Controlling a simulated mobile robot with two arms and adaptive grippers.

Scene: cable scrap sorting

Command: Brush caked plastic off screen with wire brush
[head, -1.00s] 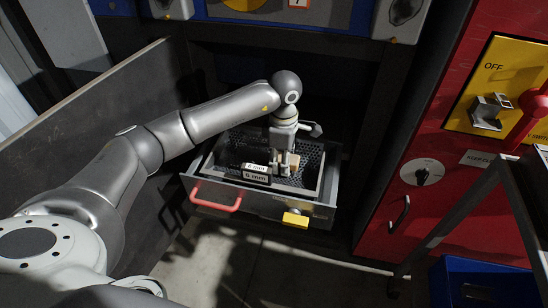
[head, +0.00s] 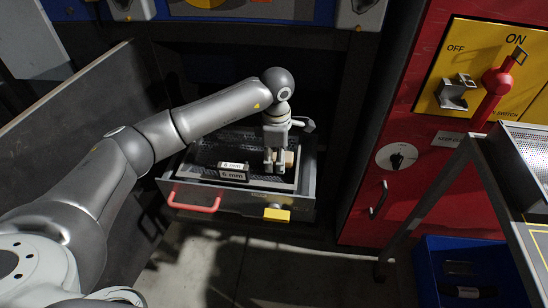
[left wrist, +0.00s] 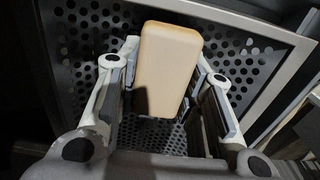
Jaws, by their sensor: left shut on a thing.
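The screen (head: 213,150) is a dark perforated plate in a light frame, lying in a pulled-out grey drawer. It also shows in the left wrist view (left wrist: 88,35). My left gripper (head: 273,168) points down over the right part of the screen. It is shut on the wire brush, whose tan wooden block (left wrist: 168,62) shows between the fingers in the left wrist view. The block also shows beside the fingers in the head view (head: 290,158). The bristles and their contact with the screen are hidden. Caked plastic cannot be made out. My right gripper is not in view.
The drawer has a red handle (head: 195,199), a yellow tab (head: 277,214) and a "6 mm" label (head: 233,174). A red switch cabinet (head: 400,215) stands right. A blue bin (head: 430,262) and a cart frame (head: 420,220) are at lower right. A dark panel is left.

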